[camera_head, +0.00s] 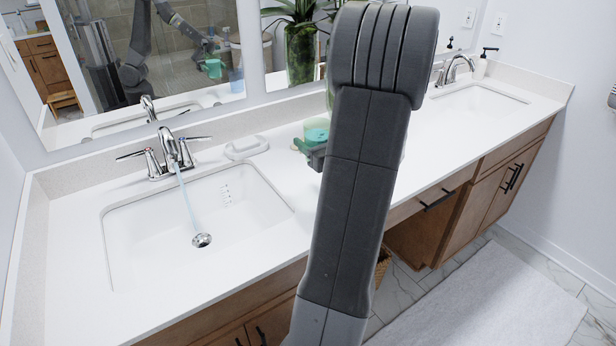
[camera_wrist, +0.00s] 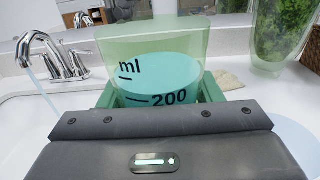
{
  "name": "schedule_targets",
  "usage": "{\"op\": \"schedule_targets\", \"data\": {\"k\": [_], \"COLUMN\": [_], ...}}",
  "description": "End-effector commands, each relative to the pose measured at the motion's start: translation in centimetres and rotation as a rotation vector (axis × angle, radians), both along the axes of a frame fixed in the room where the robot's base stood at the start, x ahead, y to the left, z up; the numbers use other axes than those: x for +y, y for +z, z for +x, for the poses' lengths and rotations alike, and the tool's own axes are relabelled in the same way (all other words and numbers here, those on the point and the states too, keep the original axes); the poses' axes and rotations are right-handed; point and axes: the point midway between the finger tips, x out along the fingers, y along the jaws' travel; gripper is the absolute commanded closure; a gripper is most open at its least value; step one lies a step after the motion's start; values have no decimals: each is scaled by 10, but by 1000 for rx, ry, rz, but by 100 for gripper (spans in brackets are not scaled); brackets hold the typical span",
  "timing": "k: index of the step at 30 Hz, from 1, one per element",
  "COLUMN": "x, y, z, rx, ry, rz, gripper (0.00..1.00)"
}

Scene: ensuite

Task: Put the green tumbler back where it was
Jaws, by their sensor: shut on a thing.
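The green tumbler (camera_head: 316,130) is held over the counter between the two sinks, right of the left sink. In the wrist view the tumbler (camera_wrist: 155,70) is translucent green, looks nearly upright, and has teal contents behind black "ml" and "200" marks. My gripper (camera_head: 311,147) is shut on it, with green fingers on both sides in the wrist view. The tumbler's base is hidden, so I cannot tell whether it touches the counter. My arm covers part of the counter to its right in the head view.
Water runs from the left faucet (camera_head: 171,150) into the left sink (camera_head: 150,225). A white soap dish (camera_head: 246,147) stands by the backsplash. A glass vase with greenery (camera_head: 300,52) stands behind the tumbler. A soap dispenser (camera_head: 482,65) stands by the right sink. The mirror (camera_head: 180,90) reflects my arm.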

Motion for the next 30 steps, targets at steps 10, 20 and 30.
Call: {"op": "schedule_targets", "data": {"k": [10,20,30], "x": [0,0,0], "y": [-45,-68,-97], "z": [0,0,0], "rx": [3,2,0], "ry": [3,3,3], "rz": [1,1,0], "gripper": [64,64,64]}}
